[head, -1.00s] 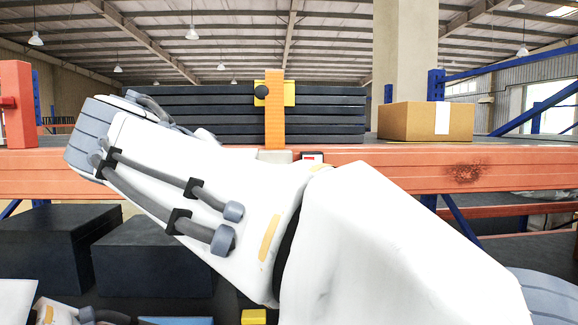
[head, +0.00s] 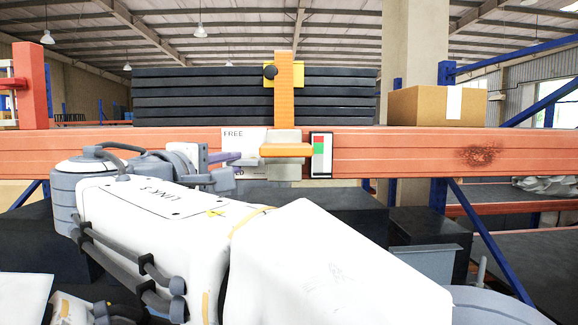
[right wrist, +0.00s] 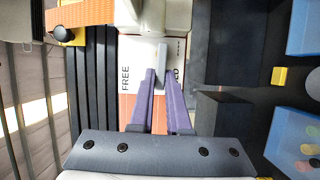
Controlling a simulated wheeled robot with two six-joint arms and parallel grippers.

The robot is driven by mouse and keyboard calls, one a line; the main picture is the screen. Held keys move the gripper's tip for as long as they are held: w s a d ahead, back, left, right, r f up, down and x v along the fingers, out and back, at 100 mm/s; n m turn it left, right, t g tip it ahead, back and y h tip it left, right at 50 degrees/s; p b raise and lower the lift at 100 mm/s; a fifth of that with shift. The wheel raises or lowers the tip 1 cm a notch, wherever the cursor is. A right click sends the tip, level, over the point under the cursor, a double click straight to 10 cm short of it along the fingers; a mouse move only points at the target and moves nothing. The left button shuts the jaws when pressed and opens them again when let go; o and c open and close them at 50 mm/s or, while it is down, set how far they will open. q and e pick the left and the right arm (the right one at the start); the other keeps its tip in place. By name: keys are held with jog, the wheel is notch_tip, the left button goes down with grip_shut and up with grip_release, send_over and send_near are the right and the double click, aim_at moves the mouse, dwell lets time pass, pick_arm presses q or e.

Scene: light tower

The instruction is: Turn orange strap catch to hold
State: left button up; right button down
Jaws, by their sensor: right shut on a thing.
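The orange strap (head: 285,90) runs upright over the front of a black stack (head: 200,95). Below it the strap catch (head: 284,138) sits on the orange beam, with an orange bar lying level across it. A white plate (head: 240,136) left of the catch reads FREE above; lower lettering is partly hidden. My right gripper (head: 228,160) is at the catch's left side. In the right wrist view its purple fingers (right wrist: 160,78) are shut on the catch's grey lever (right wrist: 162,54), which points between the two labels. My left gripper is not in view.
A red and green indicator (head: 320,155) is just right of the catch. A cardboard box (head: 437,104) stands on the shelf at right. The orange beam (head: 400,150) spans the view. Blue bins (right wrist: 300,110) and a yellow block (right wrist: 281,76) show in the right wrist view.

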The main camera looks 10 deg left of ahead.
jog(key=shift+f+n, duration=0.15)
jog(key=shift+n, duration=0.15)
jog(key=c, duration=1.2)
grip_release()
jog(key=shift+o, duration=0.2)
